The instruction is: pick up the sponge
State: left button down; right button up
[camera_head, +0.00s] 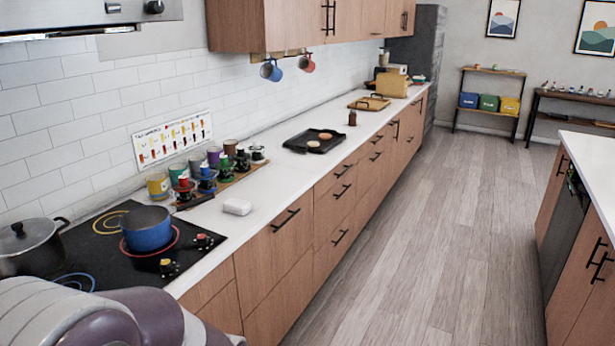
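I cannot make out a sponge for certain in the head view. A small white rounded block (237,206) lies on the white counter beside the stove, and I cannot tell what it is. Part of my own arm, grey and purple, fills the lower left corner. Neither gripper shows, so their states are hidden.
A black cooktop (100,262) holds a blue pot (147,230) and a lidded grey pot (30,248). Several jars stand behind on the counter (268,190). A black tray (299,143) lies farther along. The island (582,215) stands right; the wooden floor (440,220) between is clear.

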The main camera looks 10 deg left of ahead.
aim_at(236, 206)
jog(key=i+l, duration=0.1)
jog(key=i, duration=1.6)
jog(key=i+j+u, duration=0.05)
